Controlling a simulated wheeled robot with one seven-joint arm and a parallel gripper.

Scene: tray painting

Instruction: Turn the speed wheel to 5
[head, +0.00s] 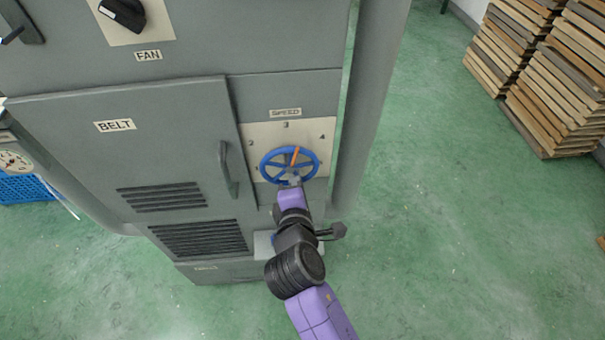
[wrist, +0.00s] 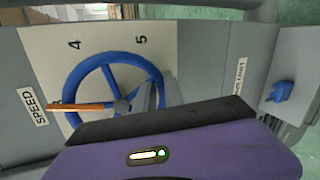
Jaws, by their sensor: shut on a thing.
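The speed wheel (head: 264,160) is blue with an orange pointer (head: 295,156) and sits on a pale plate below the SPEED label (head: 286,113). In the head view the pointer points up, near the 3. In the wrist view the wheel (wrist: 88,67) shows with its pointer (wrist: 80,106) toward the SPEED label, its tip over a mostly hidden numeral. The 4 (wrist: 75,45) and the 5 (wrist: 141,40) are readable there. My gripper (head: 294,181) is shut on the lower part of the wheel's rim. In the wrist view its grey fingers (wrist: 152,97) are partly hidden by my wrist.
The grey cabinet has a BELT door (head: 180,150) with a handle (head: 228,168) left of the wheel, and a FAN knob (head: 123,13) above. A blue knob (wrist: 281,91) shows at the right of the wrist view. Stacked boards (head: 545,85) stand far right; the green floor between is clear.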

